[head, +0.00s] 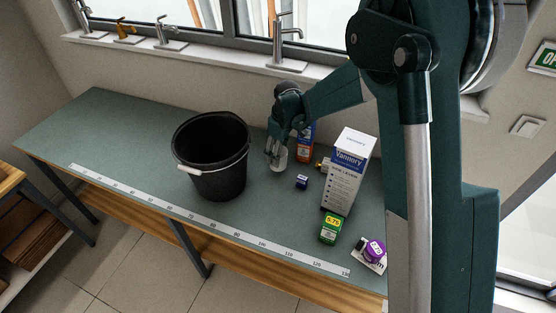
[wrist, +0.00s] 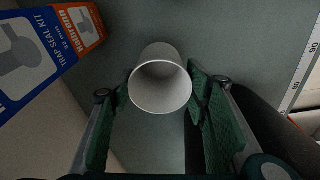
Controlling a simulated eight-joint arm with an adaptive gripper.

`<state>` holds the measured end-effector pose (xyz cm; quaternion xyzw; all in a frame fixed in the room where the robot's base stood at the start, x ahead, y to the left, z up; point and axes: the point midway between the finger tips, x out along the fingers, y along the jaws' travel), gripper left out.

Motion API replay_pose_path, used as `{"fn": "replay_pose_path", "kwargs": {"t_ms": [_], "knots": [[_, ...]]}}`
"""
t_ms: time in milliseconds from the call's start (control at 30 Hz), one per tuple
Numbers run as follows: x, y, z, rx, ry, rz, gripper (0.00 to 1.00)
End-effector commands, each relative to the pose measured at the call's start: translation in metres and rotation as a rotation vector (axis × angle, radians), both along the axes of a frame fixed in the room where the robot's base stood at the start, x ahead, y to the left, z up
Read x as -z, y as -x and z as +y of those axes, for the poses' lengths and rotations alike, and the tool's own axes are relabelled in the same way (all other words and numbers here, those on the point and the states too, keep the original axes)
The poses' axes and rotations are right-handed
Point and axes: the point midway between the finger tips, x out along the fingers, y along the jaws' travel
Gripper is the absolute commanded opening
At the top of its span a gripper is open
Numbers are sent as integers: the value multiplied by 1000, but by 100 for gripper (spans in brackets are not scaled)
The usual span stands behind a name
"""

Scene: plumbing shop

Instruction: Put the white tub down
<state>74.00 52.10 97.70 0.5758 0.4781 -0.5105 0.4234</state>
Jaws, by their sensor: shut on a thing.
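The white tub (head: 278,163) is a small, pale, round cup between the fingers of my gripper (head: 276,150). In the wrist view the tub (wrist: 160,82) shows its open, empty-looking mouth toward the camera. The green finger pads of my gripper (wrist: 160,95) are on either side of it, shut on it. The tub hangs low over or rests on the grey-green bench top (head: 110,130); I cannot tell whether its base touches. My gripper hides part of it in the head view.
A black bucket (head: 222,185) stands left of my gripper. A blue-and-orange trap seal kit box (head: 305,145) is close on the right. A small dark blue box (head: 302,181), a tall white box (head: 345,180), a green box (head: 330,230) and a purple roll (head: 374,250) stand further right.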

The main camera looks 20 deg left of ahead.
Motion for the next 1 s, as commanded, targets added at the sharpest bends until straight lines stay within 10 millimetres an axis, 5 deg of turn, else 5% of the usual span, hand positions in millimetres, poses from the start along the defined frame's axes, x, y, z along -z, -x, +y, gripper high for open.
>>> {"fn": "replay_pose_path", "kwargs": {"t_ms": [400, 933, 1000], "knots": [[34, 0, 0, 0, 0, 0, 37], [41, 0, 0, 0, 0, 0, 37], [41, 0, 0, 0, 0, 0, 53]]}}
